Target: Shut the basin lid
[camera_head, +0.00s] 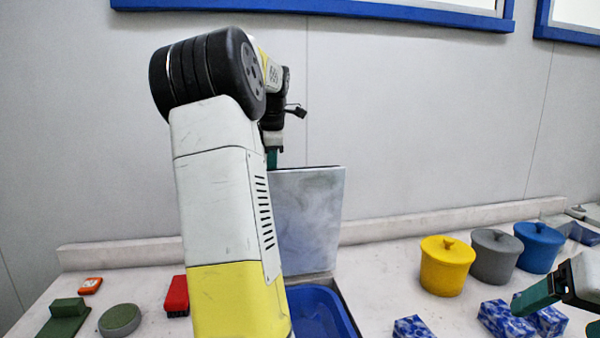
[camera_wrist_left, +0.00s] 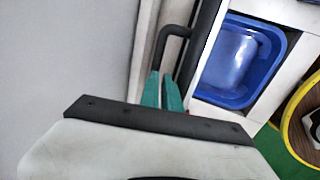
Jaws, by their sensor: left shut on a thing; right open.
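The basin lid (camera_head: 308,215) stands raised and nearly upright behind the blue basin (camera_head: 318,312), a grey marbled panel. The basin is uncovered and also shows in the left wrist view (camera_wrist_left: 240,65). My left gripper (camera_head: 272,160) is at the lid's upper left edge, partly hidden by my arm. In the left wrist view its teal fingers (camera_wrist_left: 163,90) are shut on the black bent lid handle (camera_wrist_left: 168,38). My right gripper (camera_head: 556,312) is open and empty at the lower right, above the table, partly cut off by the frame.
Yellow (camera_head: 446,264), grey (camera_head: 496,256) and blue (camera_head: 540,247) lidded pots stand at the right. Blue patterned blocks (camera_head: 497,318) lie in front of them.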

